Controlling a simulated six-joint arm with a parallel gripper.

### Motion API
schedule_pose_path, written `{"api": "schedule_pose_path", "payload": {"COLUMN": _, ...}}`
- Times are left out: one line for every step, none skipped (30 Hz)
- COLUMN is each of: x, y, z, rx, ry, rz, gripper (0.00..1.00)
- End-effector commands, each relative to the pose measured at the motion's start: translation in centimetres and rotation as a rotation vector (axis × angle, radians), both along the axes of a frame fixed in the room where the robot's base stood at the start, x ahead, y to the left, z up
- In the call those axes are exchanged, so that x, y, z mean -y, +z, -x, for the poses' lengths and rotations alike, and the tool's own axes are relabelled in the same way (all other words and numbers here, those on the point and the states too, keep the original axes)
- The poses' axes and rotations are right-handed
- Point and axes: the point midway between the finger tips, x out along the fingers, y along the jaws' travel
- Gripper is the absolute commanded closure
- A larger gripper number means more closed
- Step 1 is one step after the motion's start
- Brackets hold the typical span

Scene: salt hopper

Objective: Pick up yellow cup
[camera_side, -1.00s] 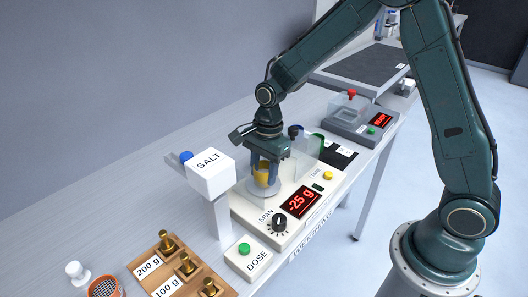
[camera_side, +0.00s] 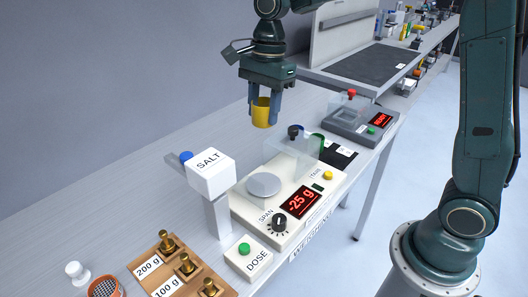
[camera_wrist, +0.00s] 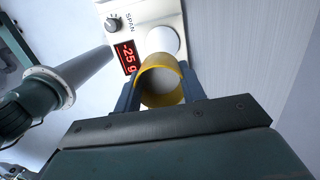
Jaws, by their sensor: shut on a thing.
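The yellow cup (camera_side: 261,113) is held between the two blue fingers of my gripper (camera_side: 263,108), upright in the air above the weighing scale (camera_side: 240,205). In the wrist view the yellow cup (camera_wrist: 160,82) sits between the fingers of my gripper (camera_wrist: 163,90), its open rim facing the camera. My gripper is shut on it. The scale's round pan (camera_side: 264,185) is bare, and its red display (camera_side: 301,201) reads -25 g. The pan also shows in the wrist view (camera_wrist: 162,40), just beyond the cup.
The white SALT hopper (camera_side: 209,175) stands left of the scale, with a DOSE button box (camera_side: 247,258) in front. A clear shield (camera_side: 290,153) rises behind the pan. A wooden tray (camera_side: 150,268) holds brass weights. A grey READY device (camera_side: 362,118) stands at right. The bench at the back left is clear.

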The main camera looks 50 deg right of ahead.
Motion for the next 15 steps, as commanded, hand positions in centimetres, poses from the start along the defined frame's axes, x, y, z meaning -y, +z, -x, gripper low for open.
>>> {"api": "schedule_pose_path", "payload": {"x": 0.0, "y": 0.6, "z": -0.1, "rx": 0.004, "ry": 0.001, "rz": 0.0, "gripper": 0.86}}
{"api": "schedule_pose_path", "payload": {"x": 0.0, "y": 0.8, "z": -0.1, "rx": 0.003, "ry": 0.001, "rz": -0.001, "gripper": 0.86}}
{"api": "schedule_pose_path", "payload": {"x": 0.0, "y": 1.1, "z": 0.0, "rx": 0.001, "ry": 0.001, "rz": 0.0, "gripper": 0.86}}
{"api": "schedule_pose_path", "payload": {"x": 0.0, "y": 1.3, "z": 0.0, "rx": 0.001, "ry": 0.0, "rz": 0.0, "gripper": 0.86}}
{"api": "schedule_pose_path", "payload": {"x": 0.0, "y": 1.5, "z": 0.0, "rx": 0.002, "ry": 0.0, "rz": 0.0, "gripper": 0.86}}
{"api": "schedule_pose_path", "payload": {"x": 0.0, "y": 1.6, "z": 0.0, "rx": 0.002, "ry": 0.0, "rz": 0.0, "gripper": 0.86}}
{"api": "schedule_pose_path", "payload": {"x": 0.0, "y": 1.7, "z": 0.0, "rx": 0.001, "ry": 0.0, "rz": 0.001, "gripper": 0.86}}
{"api": "schedule_pose_path", "payload": {"x": 0.0, "y": 1.8, "z": 0.0, "rx": 0.001, "ry": 0.0, "rz": 0.001, "gripper": 0.86}}
{"api": "schedule_pose_path", "payload": {"x": 0.0, "y": 1.8, "z": 0.0, "rx": 0.0, "ry": 0.001, "rz": 0.001, "gripper": 0.86}}
{"api": "schedule_pose_path", "payload": {"x": 0.0, "y": 1.9, "z": 0.0, "rx": 0.0, "ry": 0.001, "rz": 0.001, "gripper": 0.86}}
{"api": "schedule_pose_path", "payload": {"x": 0.0, "y": 1.9, "z": 0.0, "rx": 0.0, "ry": 0.001, "rz": 0.001, "gripper": 0.86}}
{"api": "schedule_pose_path", "payload": {"x": 0.0, "y": 1.9, "z": 0.0, "rx": 0.0, "ry": 0.001, "rz": 0.001, "gripper": 0.86}}
{"api": "schedule_pose_path", "payload": {"x": 0.0, "y": 1.9, "z": 0.0, "rx": 0.0, "ry": 0.001, "rz": 0.001, "gripper": 0.86}}
{"api": "schedule_pose_path", "payload": {"x": 0.0, "y": 1.9, "z": 0.0, "rx": 0.0, "ry": 0.001, "rz": 0.001, "gripper": 0.86}}
{"api": "schedule_pose_path", "payload": {"x": 0.0, "y": 1.9, "z": 0.0, "rx": 0.0, "ry": 0.001, "rz": 0.001, "gripper": 0.86}}
